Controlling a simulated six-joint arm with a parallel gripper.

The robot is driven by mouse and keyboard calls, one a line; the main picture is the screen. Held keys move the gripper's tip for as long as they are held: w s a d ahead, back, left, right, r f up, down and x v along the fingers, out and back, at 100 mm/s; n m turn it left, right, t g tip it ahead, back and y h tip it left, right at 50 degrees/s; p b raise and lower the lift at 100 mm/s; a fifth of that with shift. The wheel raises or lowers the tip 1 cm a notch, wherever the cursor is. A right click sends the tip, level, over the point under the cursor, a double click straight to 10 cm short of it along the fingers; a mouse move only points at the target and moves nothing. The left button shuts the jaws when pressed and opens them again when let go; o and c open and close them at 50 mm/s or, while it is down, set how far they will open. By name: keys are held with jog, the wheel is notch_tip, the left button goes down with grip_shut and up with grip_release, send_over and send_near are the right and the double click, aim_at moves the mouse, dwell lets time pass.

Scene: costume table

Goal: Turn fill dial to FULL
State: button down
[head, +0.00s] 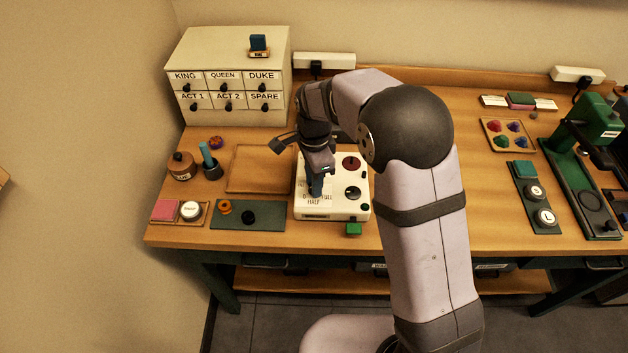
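A white control box (332,208) stands on the table near its front edge. Printed labels show at its front left; HALF and part of FULL can be read. My gripper (315,192) points down over this labelled part, and its fingers hide whatever knob sits there. The pointer of the fill dial cannot be seen. Whether my fingers touch or grip the dial, I cannot tell. A dark red round knob (351,163) and a black knob (353,193) show on the right side of the box.
An empty wooden tray (240,172) and a green mat (232,218) with an orange ring lie left of the box. A cream drawer cabinet (229,77) stands behind. My arm covers the table just right of the box. A green press (590,125) stands far right.

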jog(key=shift+n, duration=0.4)
jog(key=n+p, duration=0.1)
jog(key=n, duration=0.9)
jog(key=shift+r+n, duration=0.1)
jog(key=shift+n, duration=0.2)
jog(key=n+p, duration=0.1)
jog(key=n, duration=1)
jog(key=shift+n, duration=0.3)
jog(key=c, duration=1.5)
grip_release()
